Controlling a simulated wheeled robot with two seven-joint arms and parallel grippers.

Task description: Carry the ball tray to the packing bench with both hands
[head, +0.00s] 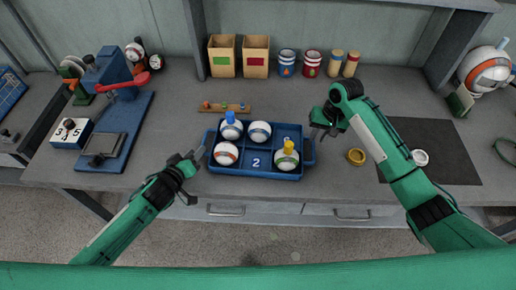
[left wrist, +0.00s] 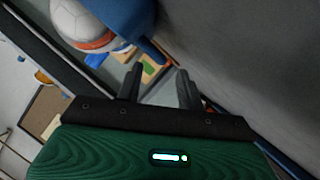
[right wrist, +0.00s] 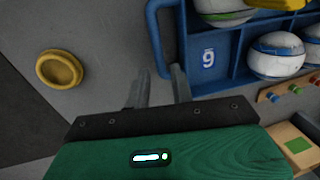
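The blue ball tray (head: 256,174), marked "2", stands on the grey bench and holds several white striped balls. A blue peg sits on one ball and a yellow one on another. My left gripper (head: 194,157) is open and empty beside the tray's left end; the tray's side shows in the left wrist view (left wrist: 122,18). My right gripper (head: 322,131) is open by the tray's right handle (head: 311,152). In the right wrist view the handle (right wrist: 153,35) lies just beyond the fingertips (right wrist: 160,75); I cannot tell whether they straddle it.
Behind the tray are a wooden peg strip (head: 224,108), two wooden boxes (head: 222,58) and striped cups (head: 287,64). A blue press (head: 112,72) stands left. A yellow ring (head: 356,156) and a dark mat (head: 440,150) lie right.

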